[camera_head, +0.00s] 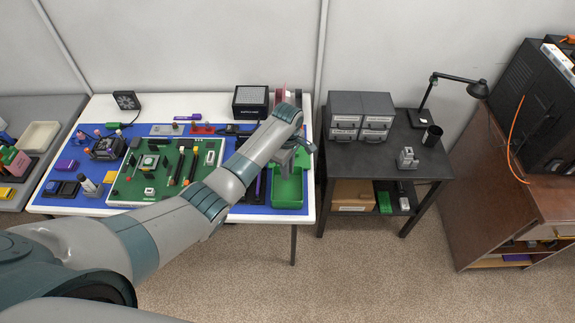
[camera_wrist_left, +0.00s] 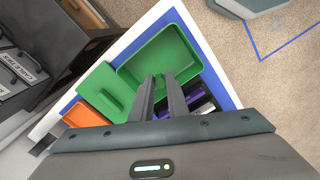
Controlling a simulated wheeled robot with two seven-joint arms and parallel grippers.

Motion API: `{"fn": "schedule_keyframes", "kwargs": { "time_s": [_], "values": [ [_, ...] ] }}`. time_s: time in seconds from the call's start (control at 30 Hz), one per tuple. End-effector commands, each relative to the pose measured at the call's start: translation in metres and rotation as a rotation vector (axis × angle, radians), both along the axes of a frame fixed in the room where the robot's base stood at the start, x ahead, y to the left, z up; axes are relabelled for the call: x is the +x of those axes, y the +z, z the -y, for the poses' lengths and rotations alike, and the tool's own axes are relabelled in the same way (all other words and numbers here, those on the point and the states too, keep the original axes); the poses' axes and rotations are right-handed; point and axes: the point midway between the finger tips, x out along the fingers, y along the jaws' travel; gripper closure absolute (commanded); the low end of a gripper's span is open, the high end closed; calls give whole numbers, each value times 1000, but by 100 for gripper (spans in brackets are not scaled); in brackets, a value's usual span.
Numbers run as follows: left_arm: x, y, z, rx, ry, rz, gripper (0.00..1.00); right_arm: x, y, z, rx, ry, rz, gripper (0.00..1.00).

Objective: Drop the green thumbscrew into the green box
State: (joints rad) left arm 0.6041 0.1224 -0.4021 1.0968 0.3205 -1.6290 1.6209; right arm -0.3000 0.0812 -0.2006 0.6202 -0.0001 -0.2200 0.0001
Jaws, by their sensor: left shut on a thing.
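The green box (camera_head: 289,203) is an open tray at the right end of the blue mat in the head view. In the left wrist view the green box (camera_wrist_left: 140,62) lies open below the fingers, and its visible floor looks empty. My left gripper (camera_head: 288,164) is over the box, pointing down. Its two fingers (camera_wrist_left: 163,80) are nearly together, shut on the green thumbscrew, which hardly stands out from the green box behind it. My right gripper is not in view.
A green lid with a handle (camera_wrist_left: 106,92) and an orange tray (camera_wrist_left: 84,116) lie beside the box. A green circuit board (camera_head: 130,190) fills the mat's middle. A black side table (camera_head: 420,165) with grey drawers (camera_head: 362,116) stands to the right.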

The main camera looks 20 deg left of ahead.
Motion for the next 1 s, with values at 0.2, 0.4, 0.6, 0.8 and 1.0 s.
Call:
{"fn": "schedule_keyframes", "kwargs": {
  "time_s": [0.2, 0.4, 0.6, 0.8, 1.0],
  "values": [
    [0, -26, 0, 0, 0, 1, 100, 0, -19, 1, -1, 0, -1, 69],
    [0, -43, 0, 1, -1, 1, 100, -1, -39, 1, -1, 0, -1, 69],
    [0, -57, 0, 0, 0, 2, 100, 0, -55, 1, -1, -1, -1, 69],
    [0, -63, 0, 0, 0, 2, 100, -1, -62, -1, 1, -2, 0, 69],
    [0, -63, 0, 0, 0, 1, 100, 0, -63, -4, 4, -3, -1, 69]
  ]
}}
